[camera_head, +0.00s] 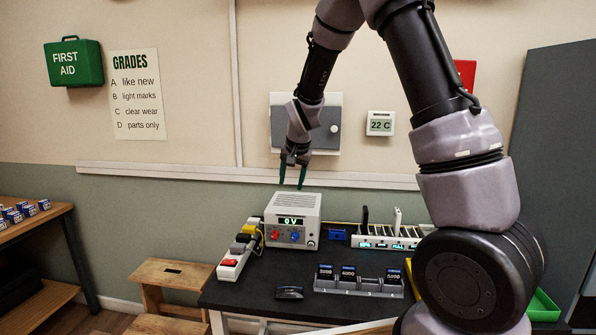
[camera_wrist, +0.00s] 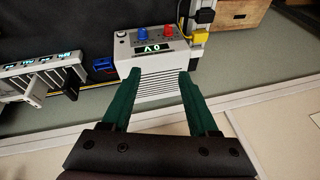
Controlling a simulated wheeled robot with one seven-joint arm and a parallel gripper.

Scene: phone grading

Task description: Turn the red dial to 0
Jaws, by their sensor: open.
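The red dial (camera_head: 275,235) is on the front of a white power supply box (camera_head: 310,207), left of a blue dial (camera_head: 295,236). The display (camera_head: 290,221) above them reads 0 V. The wrist view shows the box upside down, with the red dial (camera_wrist: 140,33) right of the blue dial. The red dial's pointer setting is too small to read. My gripper (camera_head: 291,187) is open and empty, its green fingers pointing down above the rear of the box. In the wrist view the fingertips (camera_wrist: 158,77) are spread over the vented top, apart from the dials.
A power strip (camera_head: 238,252) with plugs and a red switch lies left of the box. A lit charging rack (camera_head: 385,242) stands to the right. A battery tray (camera_head: 358,287) and a dark mouse-like object (camera_head: 289,292) lie in front. The wall is close behind.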

